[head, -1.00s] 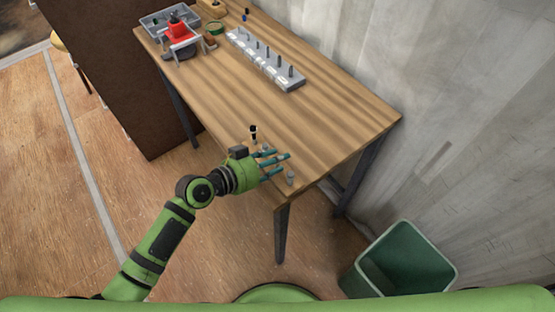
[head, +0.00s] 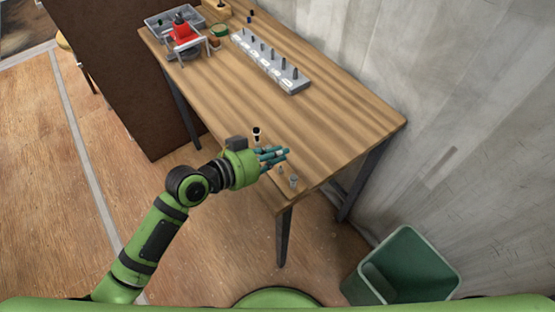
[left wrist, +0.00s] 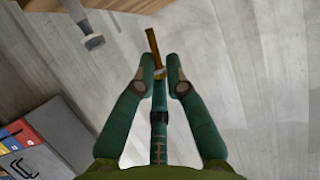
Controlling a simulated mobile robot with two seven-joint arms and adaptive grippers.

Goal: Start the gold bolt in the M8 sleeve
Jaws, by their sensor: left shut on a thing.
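My left gripper (head: 288,153) is over the near end of the wooden table, its teal fingers close together. In the left wrist view its fingertips (left wrist: 162,68) are shut on a slim gold piece, which looks like the gold bolt (left wrist: 151,42); it sticks out past the tips. In the head view the fingers hide the bolt. A grey block (head: 270,64) with a row of upright grey pieces and white labels stands along the far side of the table. The labels are too small to read, so I cannot tell which is the M8 sleeve. My right gripper is out of view.
Small grey fasteners (head: 293,181) stand at the near table edge, beside the left gripper. A black-topped piece (head: 257,133) stands behind the wrist. A red fixture (head: 182,34) and grey tray (head: 157,24) are at the far left. Mid-table is clear. A green bin (head: 408,262) is on the floor.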

